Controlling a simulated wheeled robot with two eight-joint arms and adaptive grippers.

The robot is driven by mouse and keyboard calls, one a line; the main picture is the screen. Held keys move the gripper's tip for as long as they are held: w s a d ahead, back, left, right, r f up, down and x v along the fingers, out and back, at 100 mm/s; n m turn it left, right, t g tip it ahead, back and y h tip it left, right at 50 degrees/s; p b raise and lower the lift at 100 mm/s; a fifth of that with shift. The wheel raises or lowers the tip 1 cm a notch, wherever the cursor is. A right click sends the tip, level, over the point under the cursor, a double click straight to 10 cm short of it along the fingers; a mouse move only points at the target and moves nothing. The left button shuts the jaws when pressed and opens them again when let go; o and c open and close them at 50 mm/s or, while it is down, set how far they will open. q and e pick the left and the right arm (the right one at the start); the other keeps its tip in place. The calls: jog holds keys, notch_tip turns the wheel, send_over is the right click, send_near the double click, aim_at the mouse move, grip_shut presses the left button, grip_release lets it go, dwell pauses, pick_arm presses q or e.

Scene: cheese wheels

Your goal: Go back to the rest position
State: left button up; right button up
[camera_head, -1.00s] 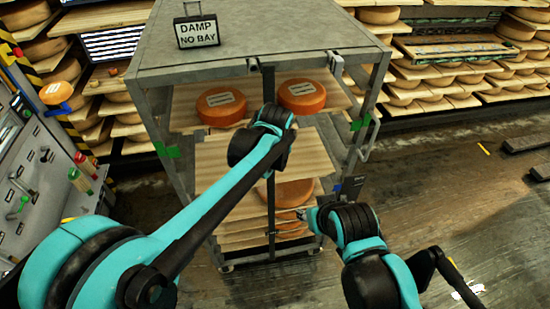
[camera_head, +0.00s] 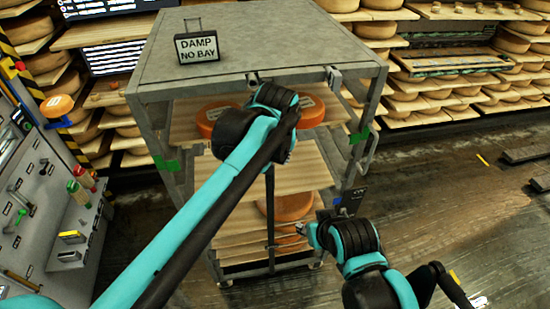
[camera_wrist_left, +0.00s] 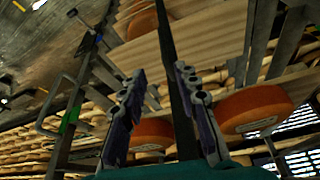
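My left gripper (camera_wrist_left: 158,74) is open in the left wrist view, its two fingers apart. A dark upright bar shows between them; I cannot tell whether it touches either finger. In the head view my left wrist hangs in front of the grey rack (camera_head: 300,60) and hides its own fingers. My right gripper (camera_head: 303,230) is at the rack's lower right front, small and partly hidden by its wrist; its finger state is unclear. Orange cheese wheels sit on the rack's shelves: one upper left (camera_head: 212,112), one upper right (camera_head: 312,108), one lower (camera_head: 290,206).
A "DAMP NO BAY" sign (camera_head: 197,47) stands on the rack top. Shelves of cheese wheels (camera_head: 500,90) line the back. A tool panel (camera_head: 40,190) stands at the left. The floor (camera_head: 450,210) to the right of the rack is mostly open.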

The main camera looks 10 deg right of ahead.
pick_arm(q)
jog(key=s+a+f+n+t+b, duration=0.1)
jog(key=s+a+f+b, duration=0.2)
jog(key=a, duration=0.6)
jog(key=s+a+f+b, duration=0.2)
jog(key=s+a+f, duration=0.15)
jog(key=a, duration=0.55)
jog(key=s+a+f+n+t+y+b, duration=0.1)
jog(key=s+a+f+b, duration=0.2)
jog(key=s+a+f, duration=0.6)
notch_tip(320, 180, down, 3)
jog(key=shift+s+a+t, duration=0.2)
jog(key=shift+a+t, duration=0.2)
jog(key=shift+a, duration=0.75)
